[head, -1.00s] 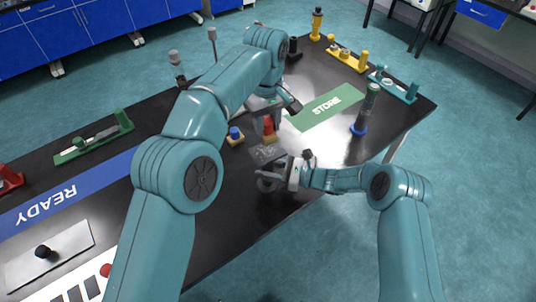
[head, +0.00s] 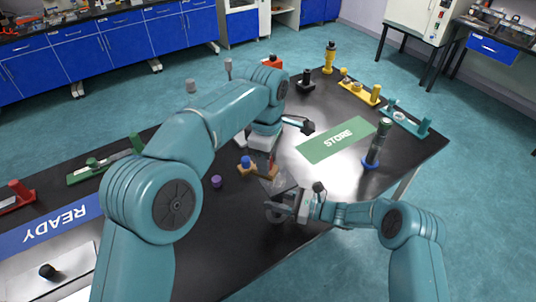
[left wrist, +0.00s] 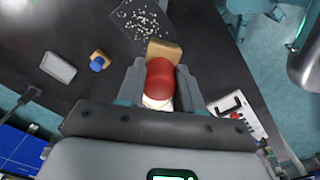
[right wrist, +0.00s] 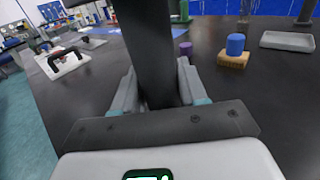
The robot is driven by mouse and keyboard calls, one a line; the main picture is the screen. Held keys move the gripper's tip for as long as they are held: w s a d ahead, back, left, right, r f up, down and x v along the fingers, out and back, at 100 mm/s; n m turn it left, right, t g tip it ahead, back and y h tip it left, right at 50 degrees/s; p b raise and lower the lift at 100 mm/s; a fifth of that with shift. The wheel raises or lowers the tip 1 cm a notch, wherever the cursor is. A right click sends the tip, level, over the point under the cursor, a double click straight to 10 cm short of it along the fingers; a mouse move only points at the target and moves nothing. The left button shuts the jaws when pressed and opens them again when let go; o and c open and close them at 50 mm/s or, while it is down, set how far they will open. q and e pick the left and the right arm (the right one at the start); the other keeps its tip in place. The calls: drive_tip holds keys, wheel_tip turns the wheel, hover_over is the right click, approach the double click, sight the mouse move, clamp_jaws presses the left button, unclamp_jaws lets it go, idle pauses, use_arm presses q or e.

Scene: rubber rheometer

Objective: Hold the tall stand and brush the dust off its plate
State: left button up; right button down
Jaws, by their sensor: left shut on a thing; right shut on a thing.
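The tall stand's dark post (right wrist: 150,50) stands between the fingers of my right gripper (right wrist: 158,92), which is shut on it. The right gripper (head: 278,212) also shows in the head view. The stand's plate (left wrist: 140,20) is dark, with many white specks on it. In the head view the plate (head: 273,184) lies just beyond the right gripper. My left gripper (left wrist: 160,85) is shut on the red knob of a brush (left wrist: 160,77) with a wooden block. The block is close to the plate's edge; contact cannot be told. The bristles are hidden.
A blue-knobbed wooden brush (head: 246,162) and a purple piece (head: 216,181) are left of the plate. A grey tray (left wrist: 60,67) lies nearby. A blue-based post (head: 376,145) stands right of the green STORE mat (head: 340,140). Coloured fixtures line the back.

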use_arm(q)
drive_tip(key=shift+f, duration=2.4)
drive_tip(key=shift+w+d+f, duration=0.3)
drive_tip(key=shift+w+d, duration=0.05)
drive_tip(key=shift+d, duration=0.2)
drive_tip(key=shift+w+d+f, duration=0.3)
drive_tip(key=shift+d, duration=0.2)
drive_tip(key=shift+w+d+r, duration=0.1)
drive_tip(key=shift+w+d, duration=0.45)
drive_tip(key=shift+d, duration=0.3)
drive_tip(key=shift+w+d+r, duration=0.1)
drive_tip(key=shift+w+d, duration=0.45)
drive_tip(key=shift+d, duration=0.25)
drive_tip(key=shift+w+d, duration=0.1)
drive_tip(key=shift+d, duration=0.35)
drive_tip(key=shift+a+f, duration=0.15)
drive_tip(key=shift+a, duration=0.05)
drive_tip(key=shift+s+a, duration=0.2)
drive_tip(key=shift+a, duration=0.2)
drive_tip(key=shift+s+a, duration=0.45)
drive_tip(key=shift+a, duration=0.05)
drive_tip(key=shift+s+a, duration=0.4)
drive_tip(key=shift+a, duration=0.25)
drive_tip(key=shift+s+a, duration=0.35)
drive_tip(key=shift+a, duration=0.35)
drive_tip(key=shift+s+a, duration=0.4)
drive_tip(key=shift+a, duration=0.25)
drive_tip(key=shift+s+a, duration=0.1)
drive_tip(key=shift+r, duration=4)
